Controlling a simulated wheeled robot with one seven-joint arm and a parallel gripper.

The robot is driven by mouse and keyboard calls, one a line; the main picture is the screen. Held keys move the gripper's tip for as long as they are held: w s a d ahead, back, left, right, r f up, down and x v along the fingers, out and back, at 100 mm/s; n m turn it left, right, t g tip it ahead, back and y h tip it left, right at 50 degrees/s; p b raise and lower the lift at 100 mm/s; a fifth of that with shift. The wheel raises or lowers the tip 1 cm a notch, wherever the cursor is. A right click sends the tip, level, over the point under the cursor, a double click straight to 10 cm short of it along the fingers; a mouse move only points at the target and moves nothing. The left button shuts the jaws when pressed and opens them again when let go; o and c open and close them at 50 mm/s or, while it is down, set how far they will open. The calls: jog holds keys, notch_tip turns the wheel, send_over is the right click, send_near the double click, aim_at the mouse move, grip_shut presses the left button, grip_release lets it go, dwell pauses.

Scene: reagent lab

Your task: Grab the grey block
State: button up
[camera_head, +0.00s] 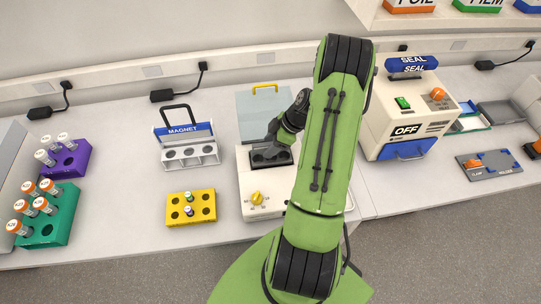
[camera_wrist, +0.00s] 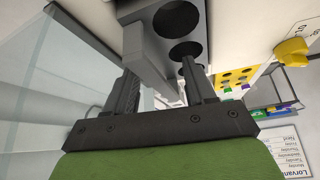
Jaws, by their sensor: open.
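The grey block (camera_head: 270,158) sits in the top of a white device (camera_head: 251,187) with a yellow knob, below a raised clear lid. In the wrist view the grey block (camera_wrist: 152,40) shows dark round holes, and part of it reaches down between my fingers. My gripper (camera_head: 274,138) is over the block's back part, partly hidden by my arm. In the wrist view my gripper (camera_wrist: 158,68) is open, with one finger on each side of the block's narrow part. I cannot tell whether the fingers touch it.
The clear lid (camera_head: 258,108) stands up behind the block. A magnet rack (camera_head: 190,154) and a yellow rack (camera_head: 178,211) with small vials are to the left. A sealing machine (camera_head: 404,115) stands to the right. Purple (camera_head: 72,168) and green (camera_head: 61,228) tube racks are farther left.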

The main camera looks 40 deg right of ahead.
jog(key=shift+s, duration=0.1)
grip_shut()
dwell(1.2)
